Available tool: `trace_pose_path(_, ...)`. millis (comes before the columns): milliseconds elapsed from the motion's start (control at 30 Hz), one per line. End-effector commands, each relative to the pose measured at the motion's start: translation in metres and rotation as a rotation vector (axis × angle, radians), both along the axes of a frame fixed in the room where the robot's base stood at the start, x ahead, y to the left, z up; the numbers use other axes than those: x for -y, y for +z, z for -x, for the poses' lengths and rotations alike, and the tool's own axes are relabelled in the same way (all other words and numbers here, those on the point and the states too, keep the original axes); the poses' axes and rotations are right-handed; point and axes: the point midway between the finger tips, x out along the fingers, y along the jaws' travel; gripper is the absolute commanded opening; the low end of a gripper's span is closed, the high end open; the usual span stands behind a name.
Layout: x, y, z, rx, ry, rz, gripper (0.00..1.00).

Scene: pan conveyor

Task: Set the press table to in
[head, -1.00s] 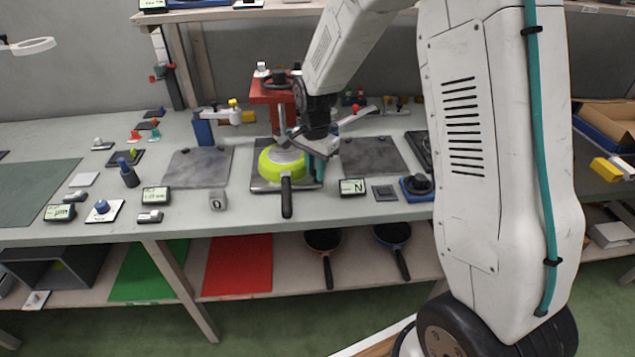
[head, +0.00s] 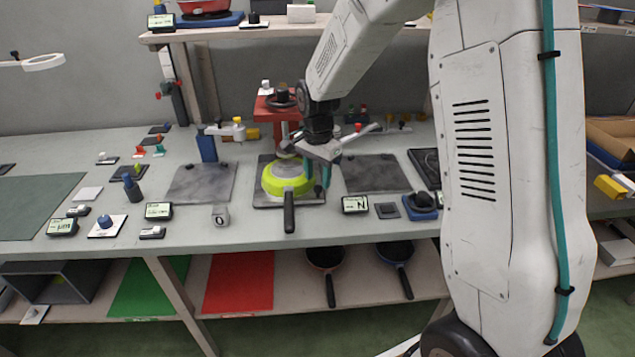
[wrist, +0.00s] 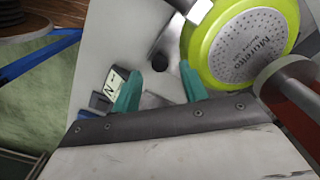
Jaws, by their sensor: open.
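The red press (head: 270,112) stands at the back of the bench, with a dark wheel on top. A dark plate (head: 262,202), seemingly the press table, lies in front of it. A lime-green pan (head: 280,188) lies base up on this plate, its black handle pointing to the front. In the wrist view, the pan's dotted base (wrist: 240,45) fills the upper right. My gripper (head: 318,178) is open and empty, with teal fingers at the pan's right side. In the wrist view, my gripper (wrist: 160,88) has its fingers apart, left of the pan. The wrist partly hides the press.
A small display (head: 355,204) and a blue-based knob (head: 420,204) stand right of the plate. Grey slabs lie at left (head: 200,184) and right (head: 372,174). A blue post with an arm (head: 206,145) stands left of the press.

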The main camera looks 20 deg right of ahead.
Motion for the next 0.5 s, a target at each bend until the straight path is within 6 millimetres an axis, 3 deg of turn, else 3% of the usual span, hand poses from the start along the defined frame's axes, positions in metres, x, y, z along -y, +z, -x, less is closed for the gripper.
trace_pose_path(200,0.000,0.036,0.000,0.002,0.000,0.000,0.43)
trace_pose_path(500,-0.001,0.049,0.000,-0.001,0.000,0.000,0.43)
